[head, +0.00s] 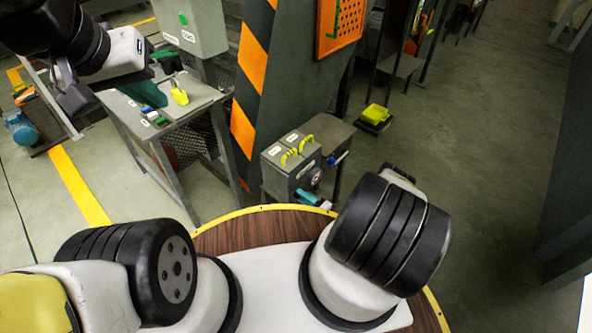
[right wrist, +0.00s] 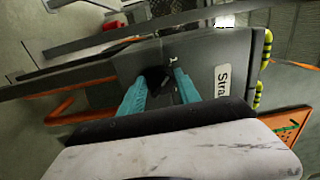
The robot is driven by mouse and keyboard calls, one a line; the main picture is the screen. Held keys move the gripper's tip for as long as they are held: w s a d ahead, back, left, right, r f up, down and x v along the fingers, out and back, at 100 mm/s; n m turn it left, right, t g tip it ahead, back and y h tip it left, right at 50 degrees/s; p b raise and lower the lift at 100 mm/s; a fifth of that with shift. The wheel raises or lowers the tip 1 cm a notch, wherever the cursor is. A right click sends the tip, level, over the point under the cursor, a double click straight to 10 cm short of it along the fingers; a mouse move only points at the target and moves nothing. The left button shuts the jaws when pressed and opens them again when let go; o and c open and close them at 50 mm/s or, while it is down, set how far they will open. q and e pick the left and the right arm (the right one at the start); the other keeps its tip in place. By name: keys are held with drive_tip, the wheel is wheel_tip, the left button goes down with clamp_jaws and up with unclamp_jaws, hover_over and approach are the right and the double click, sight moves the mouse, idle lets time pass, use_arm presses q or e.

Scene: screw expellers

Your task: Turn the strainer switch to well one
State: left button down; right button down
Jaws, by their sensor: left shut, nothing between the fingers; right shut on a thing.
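The strainer switch (right wrist: 157,77) is a dark knob on a grey box face in the right wrist view. A white label (right wrist: 222,82) beside it reads "Stra", the rest cut off. My right gripper (right wrist: 156,88) has its teal fingers on both sides of the knob and is shut on it. The fingers partly hide the knob, so its setting cannot be read. In the head view, the grey box (head: 276,182) with yellow handles stands beyond my base.
A striped orange and black pillar (head: 244,130) rises just left of the grey box. The small grey table (head: 190,102) carries a yellow item (head: 180,96) and coloured buttons. A grey cabinet (head: 190,25) is behind it.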

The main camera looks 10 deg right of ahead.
drive_tip(key=c, duration=0.9)
unclamp_jaws()
drive_tip(key=shift+s+d, duration=0.1)
drive_tip(key=v, duration=0.7)
drive_tip(key=shift+s+d, duration=0.2)
drive_tip(key=shift+s, duration=0.05)
